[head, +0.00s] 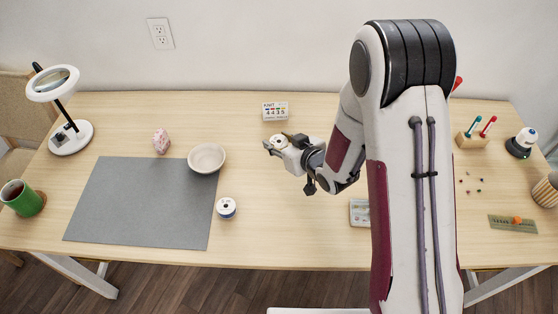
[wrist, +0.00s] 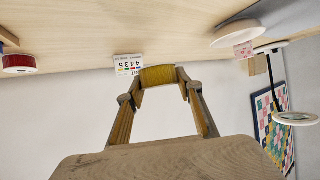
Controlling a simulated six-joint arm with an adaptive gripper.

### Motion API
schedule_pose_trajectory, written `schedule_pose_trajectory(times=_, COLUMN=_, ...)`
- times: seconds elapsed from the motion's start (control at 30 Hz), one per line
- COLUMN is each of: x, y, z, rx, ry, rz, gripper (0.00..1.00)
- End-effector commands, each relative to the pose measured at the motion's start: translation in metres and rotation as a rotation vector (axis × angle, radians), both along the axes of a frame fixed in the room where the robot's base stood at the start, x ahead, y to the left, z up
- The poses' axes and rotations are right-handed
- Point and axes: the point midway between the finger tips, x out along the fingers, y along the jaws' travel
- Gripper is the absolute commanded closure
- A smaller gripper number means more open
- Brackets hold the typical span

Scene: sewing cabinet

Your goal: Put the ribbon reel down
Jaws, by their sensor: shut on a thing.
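The ribbon reel (wrist: 158,76), mustard yellow, sits between the fingertips of my gripper (head: 273,146). My gripper is shut on it; the two fingers press it from either side in the wrist view. In the head view my gripper is above the table, right of the white bowl (head: 207,157) and in front of the number card (head: 275,111). The reel is small there and partly covered by the fingers. I cannot tell exactly how high it is above the table.
A grey mat (head: 130,205) lies at left. A pink patterned block (head: 161,141) stands behind the mat. A red reel (wrist: 20,64) shows in the wrist view. Bare wood (head: 290,225) lies in front of my gripper.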

Motion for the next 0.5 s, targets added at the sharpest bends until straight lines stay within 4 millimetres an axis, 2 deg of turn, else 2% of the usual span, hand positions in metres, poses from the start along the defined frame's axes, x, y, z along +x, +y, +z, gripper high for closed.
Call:
schedule_pose_trajectory(times=0.3, x=-0.001, y=0.000, z=-0.033, rx=0.000, ry=0.002, rz=0.000, gripper=0.81)
schedule_pose_trajectory(times=0.5, x=0.000, y=0.000, z=-0.041, rx=-0.001, ry=0.000, rz=0.000, gripper=0.81)
